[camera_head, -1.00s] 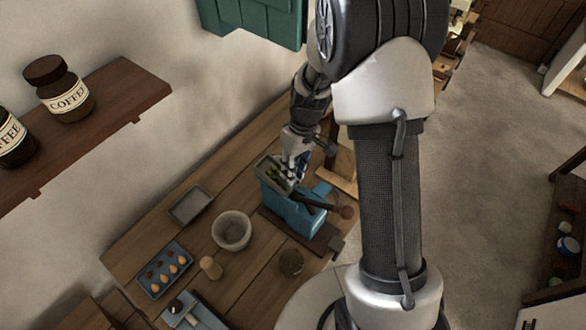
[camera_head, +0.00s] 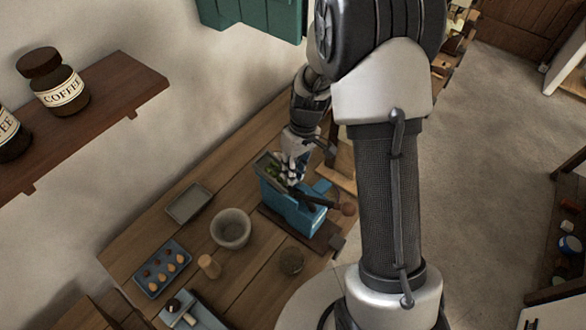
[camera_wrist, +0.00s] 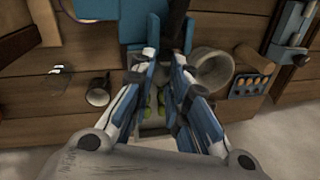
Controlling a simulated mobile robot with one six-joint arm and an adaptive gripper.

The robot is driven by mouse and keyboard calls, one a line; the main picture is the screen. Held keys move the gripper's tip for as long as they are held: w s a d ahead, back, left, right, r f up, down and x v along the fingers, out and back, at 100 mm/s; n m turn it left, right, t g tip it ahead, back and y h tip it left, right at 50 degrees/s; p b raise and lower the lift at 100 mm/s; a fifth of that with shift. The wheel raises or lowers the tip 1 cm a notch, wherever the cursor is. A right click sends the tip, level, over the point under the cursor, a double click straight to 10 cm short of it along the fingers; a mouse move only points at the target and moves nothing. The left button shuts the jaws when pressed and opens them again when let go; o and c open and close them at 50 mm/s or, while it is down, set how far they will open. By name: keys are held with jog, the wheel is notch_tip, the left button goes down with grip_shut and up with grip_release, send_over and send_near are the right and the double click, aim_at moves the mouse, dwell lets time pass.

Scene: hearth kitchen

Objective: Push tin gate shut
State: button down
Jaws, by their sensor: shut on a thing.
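A blue press-like device (camera_head: 291,210) stands on a dark base on the wooden table, with a tray-shaped top holding green pieces. Its dark lever (camera_head: 322,202) ends in a brown knob (camera_head: 347,209). My gripper (camera_head: 291,180) is down at the device's top, beside the green pieces. In the wrist view my gripper (camera_wrist: 164,56) has its fingers close together at the near end of the dark lever (camera_wrist: 178,24), shut on it as far as I can see. Green pieces (camera_wrist: 161,104) show between the fingers. I cannot pick out which part is the tin gate.
A grey bowl (camera_head: 231,229), an empty tray (camera_head: 189,204), a blue tray with small brown pieces (camera_head: 150,284), a wooden peg (camera_head: 209,266) and a round brown thing (camera_head: 291,261) stand on the table. A shelf (camera_head: 110,95) with coffee jars is at the left.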

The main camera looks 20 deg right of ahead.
jog(key=shift+f, duration=0.4)
jog(key=shift+r, duration=0.1)
jog(key=c, duration=1.5)
grip_release()
jog(key=r, duration=0.4)
jog(key=d+r, duration=0.1)
jog(key=r, duration=0.3)
jog(key=w+d+r, duration=0.1)
jog(key=r, duration=0.2)
jog(key=shift+r, duration=0.4)
